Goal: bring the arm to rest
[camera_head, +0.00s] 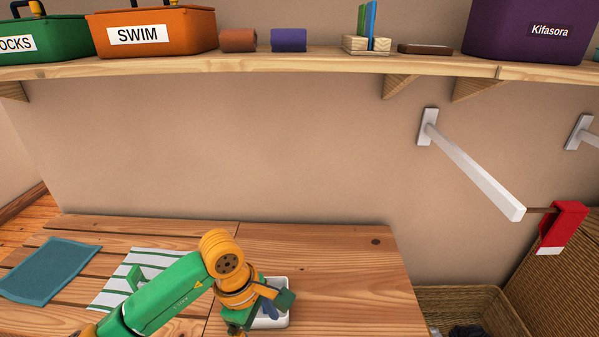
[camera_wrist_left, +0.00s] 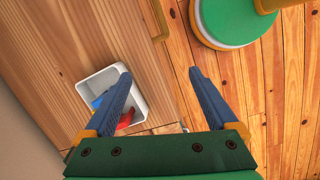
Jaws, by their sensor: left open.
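My left arm (camera_head: 165,295) is green with an orange joint and reaches in from the lower left over the wooden bench top. Its left gripper (camera_head: 266,308) is low over a small white tray (camera_head: 283,317) and partly hides it. In the left wrist view, the left gripper (camera_wrist_left: 159,74) is open with nothing between its blue fingers. One finger overlaps the white tray (camera_wrist_left: 89,84), which holds something blue (camera_wrist_left: 97,102) and something red (camera_wrist_left: 125,119). I cannot tell whether the finger touches the tray. My right gripper is not in view.
A striped cloth (camera_head: 118,286) and a teal cloth (camera_head: 48,269) lie left on the bench top (camera_head: 330,270). Its right part is bare. Above is a shelf (camera_head: 330,63) with bins. A white bar (camera_head: 470,168) juts out at right above a wicker basket (camera_head: 465,297).

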